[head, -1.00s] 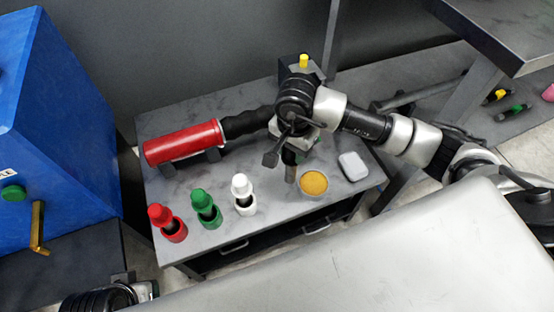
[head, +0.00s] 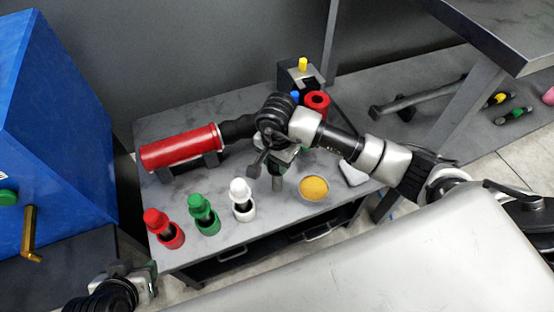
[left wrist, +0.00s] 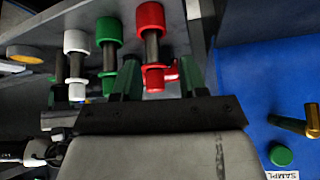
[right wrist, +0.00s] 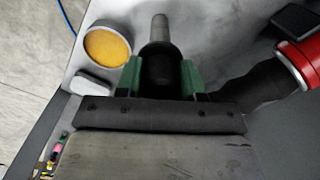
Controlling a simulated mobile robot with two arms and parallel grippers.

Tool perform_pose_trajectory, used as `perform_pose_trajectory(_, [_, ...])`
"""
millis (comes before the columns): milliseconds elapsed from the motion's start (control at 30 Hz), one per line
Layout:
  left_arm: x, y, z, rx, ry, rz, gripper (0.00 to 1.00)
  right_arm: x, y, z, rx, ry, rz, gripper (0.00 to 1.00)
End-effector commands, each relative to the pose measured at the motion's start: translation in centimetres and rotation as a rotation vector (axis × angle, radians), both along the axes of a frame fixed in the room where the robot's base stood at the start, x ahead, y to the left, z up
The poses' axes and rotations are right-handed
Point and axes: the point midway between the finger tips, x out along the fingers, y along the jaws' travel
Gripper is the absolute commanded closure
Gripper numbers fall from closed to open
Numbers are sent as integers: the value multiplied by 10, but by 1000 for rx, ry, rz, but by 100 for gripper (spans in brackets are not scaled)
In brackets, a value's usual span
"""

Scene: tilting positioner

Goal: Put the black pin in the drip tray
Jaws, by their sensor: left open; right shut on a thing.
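My right gripper (head: 279,160) is above the grey table, shut on a dark thing with a grey tip, which I take for the black pin (right wrist: 160,62). The grey tip points down in the head view (head: 277,184), clear of the dish beside it. My left gripper (head: 140,283) is open and empty at the bottom left; its green fingers show in the left wrist view (left wrist: 158,82). I cannot tell surely which thing is the drip tray. A round dish with yellow-orange content (head: 313,188) and a pale rounded block (head: 353,174) stand right of the held pin.
A red cylinder (head: 180,148) lies at the back left. A red ring (head: 317,101) and a black block (head: 300,75) are behind my right arm. A blue box (head: 55,130) stands left.

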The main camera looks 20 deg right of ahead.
Motion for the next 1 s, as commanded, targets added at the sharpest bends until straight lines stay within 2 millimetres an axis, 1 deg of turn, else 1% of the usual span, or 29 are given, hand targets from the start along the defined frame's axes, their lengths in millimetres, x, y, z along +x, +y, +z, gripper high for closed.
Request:
perform_pose_trajectory(300, [7, -3, 3, -11, -51, -4, 57, 1, 0, -1, 1, -3, 0, 100])
perform_pose_trajectory(333, [8, -3, 3, -11, -55, -5, 57, 0, 0, -2, -1, -1, 0, 58])
perform_pose_trajectory(467, [8, -3, 3, -11, -55, -5, 57, 0, 0, -2, -1, -1, 0, 38])
perform_pose_trajectory(767, [7, -3, 3, -11, -50, -4, 57, 0, 0, -2, 0, 0, 0, 37])
perform_pose_trajectory(867, [3, -1, 2, -4, -16, -1, 57, 0, 0, 1, 0, 0, 0, 37])
perform_pose_trajectory(900, [-2, 1, 0, 4, 17, 3, 57, 0, 0, 3, 1, -1, 0, 37])
perform_pose_trajectory(1000, [-16, 6, -3, 22, 103, 10, 57, 1, -1, 22, 1, -4, 1, 37])
